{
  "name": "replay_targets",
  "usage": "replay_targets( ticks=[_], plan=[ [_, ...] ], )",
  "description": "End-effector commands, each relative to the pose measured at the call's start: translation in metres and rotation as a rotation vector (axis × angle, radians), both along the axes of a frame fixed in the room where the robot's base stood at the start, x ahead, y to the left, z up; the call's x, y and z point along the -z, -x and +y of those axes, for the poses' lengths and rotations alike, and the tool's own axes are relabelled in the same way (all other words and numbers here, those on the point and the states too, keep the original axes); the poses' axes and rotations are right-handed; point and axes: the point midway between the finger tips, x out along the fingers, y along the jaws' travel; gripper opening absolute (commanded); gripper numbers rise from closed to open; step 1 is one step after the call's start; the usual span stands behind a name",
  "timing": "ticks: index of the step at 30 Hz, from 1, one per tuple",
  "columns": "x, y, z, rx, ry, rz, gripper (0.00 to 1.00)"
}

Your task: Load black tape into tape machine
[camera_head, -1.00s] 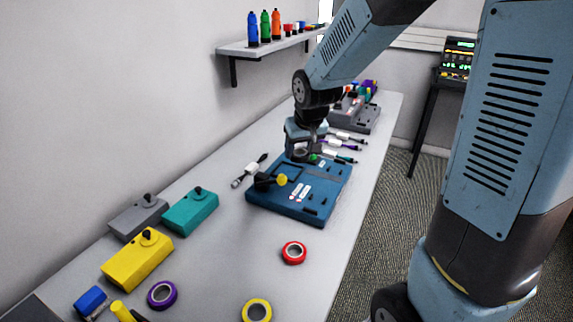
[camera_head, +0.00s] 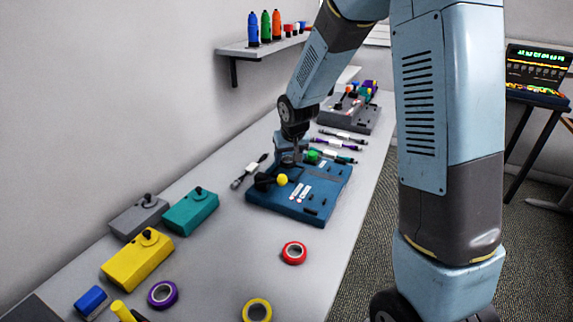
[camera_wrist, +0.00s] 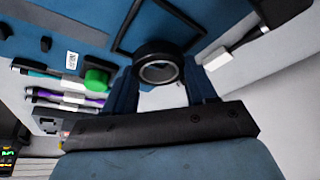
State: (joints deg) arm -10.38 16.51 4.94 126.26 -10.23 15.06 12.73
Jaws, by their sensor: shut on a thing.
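The tape machine is a flat blue unit (camera_head: 315,197) on the table, with a black lever with a yellow knob (camera_head: 282,179), a green button (camera_head: 312,156) and white labels. Its blue surface also fills the top of the wrist view (camera_wrist: 80,20). My gripper (camera_head: 287,162) is over the machine's far left part. In the wrist view, its fingers are shut on the black tape (camera_wrist: 158,50), a dark ring with a grey inner core. The ring appears close over the blue surface; I cannot tell whether it touches. In the head view the tape is hidden or too small to tell.
A red tape roll (camera_head: 294,252), a yellow one (camera_head: 257,311) and a purple one (camera_head: 162,294) lie nearer. Yellow (camera_head: 137,258), teal (camera_head: 190,211) and grey (camera_head: 139,216) boxes stand at left.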

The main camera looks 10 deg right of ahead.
Motion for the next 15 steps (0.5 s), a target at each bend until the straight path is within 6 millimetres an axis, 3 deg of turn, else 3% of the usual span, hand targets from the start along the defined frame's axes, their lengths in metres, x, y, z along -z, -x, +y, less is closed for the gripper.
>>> replay_targets(
  ticks=[6,15],
  plan=[
    [0.028,0.001,0.0,-0.002,0.001,0.003,0.27],
    [0.03,0.001,0.0,0.0,0.0,0.001,0.27]
  ],
)
